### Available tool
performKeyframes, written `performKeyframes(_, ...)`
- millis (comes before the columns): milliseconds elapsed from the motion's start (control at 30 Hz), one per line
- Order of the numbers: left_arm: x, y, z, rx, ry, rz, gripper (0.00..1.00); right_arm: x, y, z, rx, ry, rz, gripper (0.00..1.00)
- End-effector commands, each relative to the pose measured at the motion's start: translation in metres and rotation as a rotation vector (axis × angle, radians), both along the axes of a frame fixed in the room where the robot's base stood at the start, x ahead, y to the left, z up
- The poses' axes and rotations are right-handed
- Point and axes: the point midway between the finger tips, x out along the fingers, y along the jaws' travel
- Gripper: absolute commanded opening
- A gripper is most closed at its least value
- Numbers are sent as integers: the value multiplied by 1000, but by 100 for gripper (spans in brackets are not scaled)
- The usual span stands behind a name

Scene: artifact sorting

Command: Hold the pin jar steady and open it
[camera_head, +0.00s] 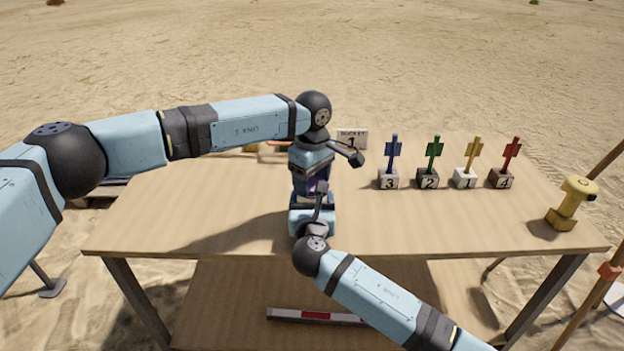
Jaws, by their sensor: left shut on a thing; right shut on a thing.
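The pin jar (318,186) shows only as a small dark purple patch between my two grippers, above the middle of the table. Most of it is hidden, so I cannot see its lid or whether it is open. My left gripper (313,178) comes down from above and is shut on the upper part of the jar. My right gripper (318,200) reaches in from the near side and is shut on the jar lower down. Its fingertips are mostly hidden.
The wooden table (220,200) is clear at left and front right. A "Bucket 1" sign (352,138) stands behind the grippers. Several coloured keys on numbered blocks (428,180) line the back right. A yellow object (571,204) stands at the right edge.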

Motion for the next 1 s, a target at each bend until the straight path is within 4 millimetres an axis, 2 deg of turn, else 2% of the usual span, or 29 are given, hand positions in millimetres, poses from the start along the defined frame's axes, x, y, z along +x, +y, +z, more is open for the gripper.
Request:
performKeyframes(800, 0, 0, 1, 0, 1, 1862, 34, 0, -1, 0, 0, 1, -1, 7)
performKeyframes(1000, 0, 0, 1, 0, 1, 2143, 34, 0, -1, 0, 0, 1, -1, 7)
